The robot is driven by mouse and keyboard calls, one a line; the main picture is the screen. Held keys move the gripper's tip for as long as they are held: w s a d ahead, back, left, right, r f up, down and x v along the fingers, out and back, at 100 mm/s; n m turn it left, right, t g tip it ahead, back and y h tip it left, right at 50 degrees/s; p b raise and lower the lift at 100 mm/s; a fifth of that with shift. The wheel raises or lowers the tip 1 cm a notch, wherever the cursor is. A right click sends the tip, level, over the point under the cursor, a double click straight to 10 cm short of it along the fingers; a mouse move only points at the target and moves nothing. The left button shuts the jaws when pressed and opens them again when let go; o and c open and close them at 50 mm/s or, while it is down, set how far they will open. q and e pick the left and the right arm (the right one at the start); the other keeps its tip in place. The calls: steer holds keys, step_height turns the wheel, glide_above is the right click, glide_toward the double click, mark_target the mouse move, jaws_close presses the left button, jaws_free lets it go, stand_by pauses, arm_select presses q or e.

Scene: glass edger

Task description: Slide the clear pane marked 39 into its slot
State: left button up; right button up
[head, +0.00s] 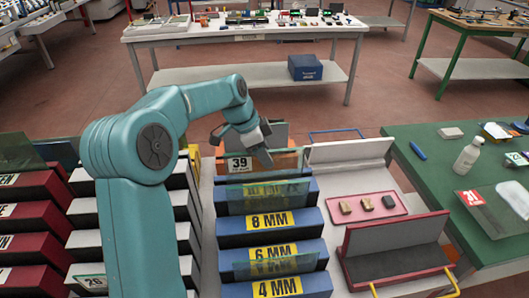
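The clear pane marked 39 (239,163) stands upright at the far end of the blue rack row, its white number label facing me. My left gripper (262,155) is at the pane's upper edge, right of the label. One finger shows in front of the glass and the other is hidden; it looks shut on the pane. The pane's lower edge is hard to make out behind another clear pane (262,194) in the blue racks. The blue racks (226,236) carry yellow labels, 8 MM, 6 MM and 4 MM from far to near. My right gripper is not in view.
Red racks (30,214) and white racks (84,240) stand at the left. Right of the blue racks are a pink tray (375,215) with small blocks and a grey, red-edged trough (395,262).

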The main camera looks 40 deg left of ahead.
arm_select(q)
steer(key=shift+f, duration=0.1)
steer(key=shift+a+r, duration=0.1)
steer(key=shift+r, duration=0.15)
steer(key=v, duration=1.6)
steer(key=shift+p, duration=0.45)
step_height(320, 180, up, 10)
steer(key=p, duration=1)
